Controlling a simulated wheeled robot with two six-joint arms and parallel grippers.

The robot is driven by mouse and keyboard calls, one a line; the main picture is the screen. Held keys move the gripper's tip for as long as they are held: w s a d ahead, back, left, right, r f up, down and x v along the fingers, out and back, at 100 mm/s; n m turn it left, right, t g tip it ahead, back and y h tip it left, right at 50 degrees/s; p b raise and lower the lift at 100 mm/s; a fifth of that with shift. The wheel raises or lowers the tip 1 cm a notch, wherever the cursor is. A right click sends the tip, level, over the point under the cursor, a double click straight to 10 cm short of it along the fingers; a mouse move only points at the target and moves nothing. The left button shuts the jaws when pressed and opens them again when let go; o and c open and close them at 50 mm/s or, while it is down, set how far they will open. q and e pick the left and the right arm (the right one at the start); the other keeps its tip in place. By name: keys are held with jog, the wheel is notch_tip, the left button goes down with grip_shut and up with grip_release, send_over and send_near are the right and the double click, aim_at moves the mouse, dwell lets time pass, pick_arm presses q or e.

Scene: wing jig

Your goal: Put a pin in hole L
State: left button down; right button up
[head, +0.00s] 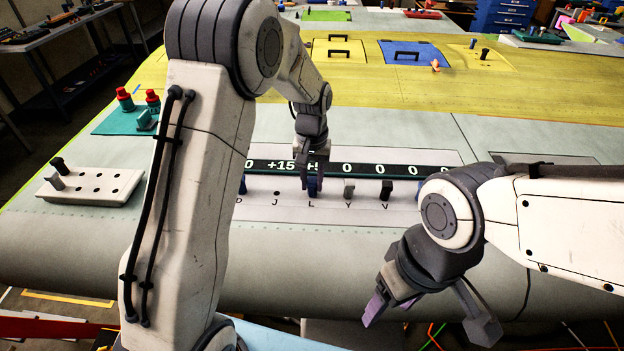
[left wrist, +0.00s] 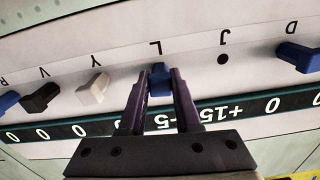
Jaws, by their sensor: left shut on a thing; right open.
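My left gripper (head: 306,180) is shut on a blue pin (head: 313,186) at the letter L on the wing's pale hole strip (head: 270,208). In the left wrist view the blue pin (left wrist: 160,72) stands between the fingertips (left wrist: 161,76), just beside the letter L. The hole itself is hidden under the pin and fingers, so I cannot tell how deep the pin sits. Hole J (left wrist: 222,60) beside it is empty. My right gripper (head: 428,318) is open and empty, in front of the wing's near edge.
A blue pin (left wrist: 298,57) stands at D, a light grey pin (left wrist: 93,87) at Y and a black pin (left wrist: 40,97) at V. A white pin block (head: 110,187) with a black and a grey pin lies at left. A teal tray (head: 112,122) with red-topped items is behind it.

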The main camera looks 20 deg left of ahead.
pick_arm(q)
jog(key=shift+f, duration=0.1)
jog(key=c, duration=0.5)
grip_release()
jog(key=shift+c, duration=0.2)
notch_tip(320, 180, up, 10)
jog(key=shift+b, duration=1.15)
notch_tip(320, 180, up, 8)
jog(key=p, duration=0.7)
jog(key=shift+r+p, duration=0.25)
jog(key=shift+p, duration=0.05)
